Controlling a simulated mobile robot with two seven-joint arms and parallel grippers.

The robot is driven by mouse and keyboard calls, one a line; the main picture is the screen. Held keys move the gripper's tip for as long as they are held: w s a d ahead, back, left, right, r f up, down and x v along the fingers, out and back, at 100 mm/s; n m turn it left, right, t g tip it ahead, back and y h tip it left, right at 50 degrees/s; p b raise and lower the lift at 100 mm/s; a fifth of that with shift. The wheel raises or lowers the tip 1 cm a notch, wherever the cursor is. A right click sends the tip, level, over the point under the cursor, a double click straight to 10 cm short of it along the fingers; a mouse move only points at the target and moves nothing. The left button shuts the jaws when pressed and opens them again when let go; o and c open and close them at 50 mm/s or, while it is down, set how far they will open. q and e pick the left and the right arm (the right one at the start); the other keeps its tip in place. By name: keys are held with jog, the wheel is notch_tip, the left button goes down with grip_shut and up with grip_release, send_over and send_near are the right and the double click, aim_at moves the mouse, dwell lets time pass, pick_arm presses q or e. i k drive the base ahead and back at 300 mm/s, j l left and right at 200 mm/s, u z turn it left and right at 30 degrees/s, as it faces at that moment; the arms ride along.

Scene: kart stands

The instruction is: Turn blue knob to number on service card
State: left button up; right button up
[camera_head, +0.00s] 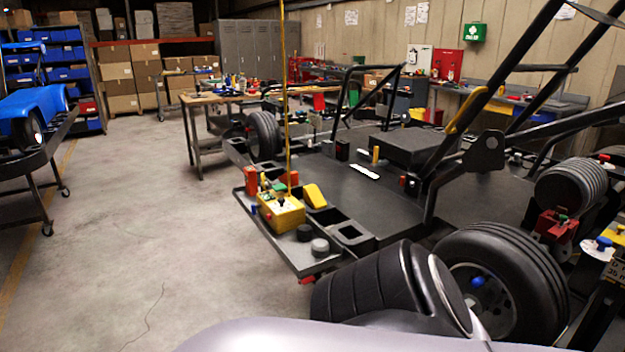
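Several blue knob-like parts show in the head view. Another blue part (478,282) is at the hub of the near kart wheel. A small blue part (265,211) is on the left side of the yellow box (281,214) on the kart's side tray. I cannot tell which is the task's knob. A white card-like piece (365,172) lies on the kart's dark deck; no number on it is readable. Neither gripper is in view.
The kart (330,190) on its stand fills the middle and right, with a black tube frame and a thin upright yellow pole (285,100). A blue kart (30,115) stands at the left. Workbenches, boxes and lockers (255,47) line the back. The left-centre floor is clear.

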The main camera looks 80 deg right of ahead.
aim_at(603, 242)
jog(key=z, duration=3.95)
